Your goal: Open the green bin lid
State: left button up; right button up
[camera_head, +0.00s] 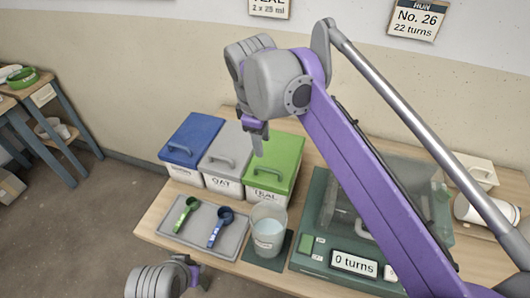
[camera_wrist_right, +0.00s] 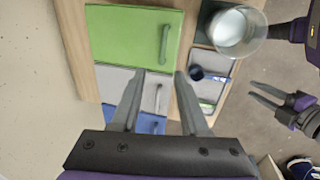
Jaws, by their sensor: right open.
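The green bin lid (camera_head: 272,163) sits flat on a white bin labelled TEAL, at the right end of a row of bins.
A grey lid (camera_head: 228,148) and a blue lid (camera_head: 192,138) cover the neighbouring bins. A tray (camera_head: 218,243) holds a green and a blue scoop. A clear bucket of liquid (camera_head: 268,226) stands in front of the green bin. A green machine (camera_head: 312,215) stands to the right.

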aim_at(265, 170)
jog(key=f, duration=0.3)
jog(key=w+f+b, duration=0.1)
jog(key=f, duration=0.6)
jog(key=shift+w+d, duration=0.15)
jog(key=shift+d, duration=0.2)
jog(key=shift+c, duration=0.2)
grip_shut()
dwell(0.7)
